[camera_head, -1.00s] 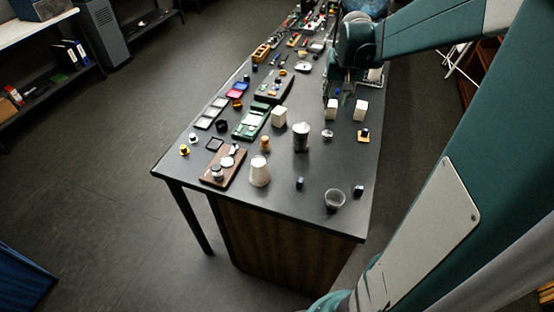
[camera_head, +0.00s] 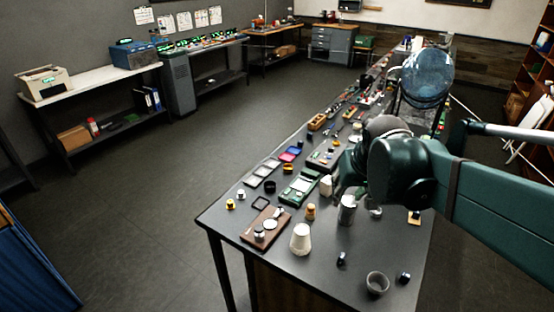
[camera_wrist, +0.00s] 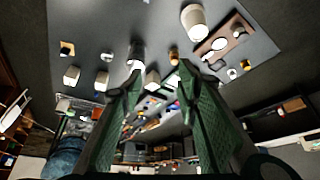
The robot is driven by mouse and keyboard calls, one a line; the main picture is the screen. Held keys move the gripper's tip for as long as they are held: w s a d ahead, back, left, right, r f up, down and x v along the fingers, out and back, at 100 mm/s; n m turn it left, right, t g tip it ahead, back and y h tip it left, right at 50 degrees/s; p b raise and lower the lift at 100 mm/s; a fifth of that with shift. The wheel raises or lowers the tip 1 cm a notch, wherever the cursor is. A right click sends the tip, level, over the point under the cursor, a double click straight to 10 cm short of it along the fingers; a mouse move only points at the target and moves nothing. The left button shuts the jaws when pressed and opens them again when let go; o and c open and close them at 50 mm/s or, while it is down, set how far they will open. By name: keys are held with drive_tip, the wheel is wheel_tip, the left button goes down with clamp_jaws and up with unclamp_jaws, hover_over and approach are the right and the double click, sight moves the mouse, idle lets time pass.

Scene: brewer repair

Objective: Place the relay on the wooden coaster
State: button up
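My gripper (camera_wrist: 158,84) shows in the wrist view as two green fingers held apart, with nothing between them. In the head view my wrist hangs over the table beside a grey cylinder (camera_head: 347,212), and the fingertips are hard to make out. A small tan, wood-like square (camera_head: 415,217), possibly the coaster, lies near the table's right edge with a dark piece on it; it also shows in the wrist view (camera_wrist: 67,48). I cannot tell which part is the relay. Two small dark blocks (camera_head: 342,258) (camera_head: 404,278) stand near the front.
A white cup (camera_head: 301,239), a grey bowl (camera_head: 377,284) and a brown board (camera_head: 262,234) with silver pieces stand at the near end of the dark table (camera_head: 320,285). A green circuit board (camera_head: 299,191) and trays lie behind. White blocks (camera_wrist: 72,76) show in the wrist view.

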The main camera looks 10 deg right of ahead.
drive_tip(key=s+a+f+n+t+y, duration=0.1)
drive_tip(key=s+a+f+n+t, duration=0.1)
drive_tip(key=s+a, duration=0.8)
drive_tip(key=shift+s+a+n, duration=0.25)
drive_tip(key=shift+a+n, duration=0.15)
drive_tip(key=shift+a, duration=0.25)
drive_tip(key=shift+o, duration=0.4)
